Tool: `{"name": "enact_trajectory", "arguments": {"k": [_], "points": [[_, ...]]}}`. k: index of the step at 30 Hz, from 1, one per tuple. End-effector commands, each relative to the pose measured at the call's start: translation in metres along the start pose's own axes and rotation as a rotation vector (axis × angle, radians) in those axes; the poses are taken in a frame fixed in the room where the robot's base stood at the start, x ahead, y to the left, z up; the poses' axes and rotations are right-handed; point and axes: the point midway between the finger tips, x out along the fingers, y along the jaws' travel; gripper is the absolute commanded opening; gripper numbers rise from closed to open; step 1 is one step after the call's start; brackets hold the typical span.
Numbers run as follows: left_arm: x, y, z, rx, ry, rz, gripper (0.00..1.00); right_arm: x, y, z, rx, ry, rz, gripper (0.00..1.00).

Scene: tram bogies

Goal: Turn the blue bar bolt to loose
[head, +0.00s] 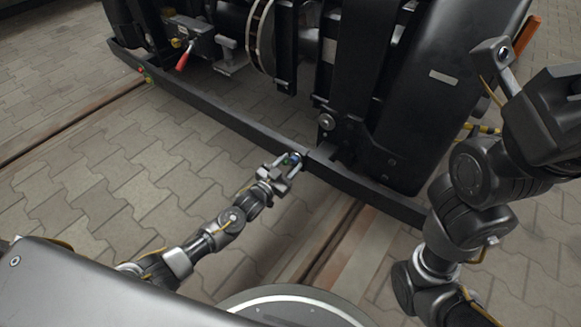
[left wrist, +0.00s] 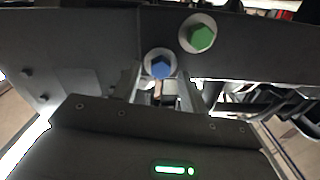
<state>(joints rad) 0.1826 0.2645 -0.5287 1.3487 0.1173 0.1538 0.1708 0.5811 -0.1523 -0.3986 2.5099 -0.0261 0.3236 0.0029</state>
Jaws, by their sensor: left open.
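The blue bar bolt (left wrist: 161,66) is a blue hex head on a pale round washer, set in the dark bar (left wrist: 100,40). In the left wrist view it sits between the two fingertips of my left gripper (left wrist: 160,78). The fingers are apart, one on each side of the bolt; I cannot tell whether they touch it. A green hex bolt (left wrist: 201,38) is just up and right of it. In the head view my left gripper (head: 290,162) is at the bar's near side and mostly hides the bolts. My right gripper (head: 530,85) is raised at the right, partly cut off.
The long dark bar (head: 215,115) runs along the bogie's near side. A red-handled lever (head: 184,60) is at the upper left. Black bogie housings (head: 430,90) stand behind the bar. A rail (head: 325,245) crosses the paving, which is clear at the left (head: 110,165).

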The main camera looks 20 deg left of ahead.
Motion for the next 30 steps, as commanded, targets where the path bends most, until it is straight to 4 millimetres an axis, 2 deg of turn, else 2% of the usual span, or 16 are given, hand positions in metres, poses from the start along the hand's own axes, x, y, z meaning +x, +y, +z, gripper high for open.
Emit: {"name": "enact_trajectory", "arguments": {"k": [4,12,21,30], "points": [[0.0075,0.0000,0.0000,0.001,0.001,0.000,0.43,0.0013,-0.0003,-0.0011,0.002,0.006,0.003,0.00],[0.0080,0.0000,-0.0007,0.000,0.000,0.001,0.41,0.0025,-0.0002,-0.0008,0.002,0.006,0.004,0.00],[0.0078,0.0001,-0.0006,0.000,0.000,0.001,0.02,0.0025,-0.0005,-0.0009,0.002,0.006,0.003,0.00],[0.0077,0.0000,-0.0011,-0.029,-0.001,0.001,0.00,0.0052,-0.0003,-0.0008,0.002,0.011,0.002,0.00]]}}
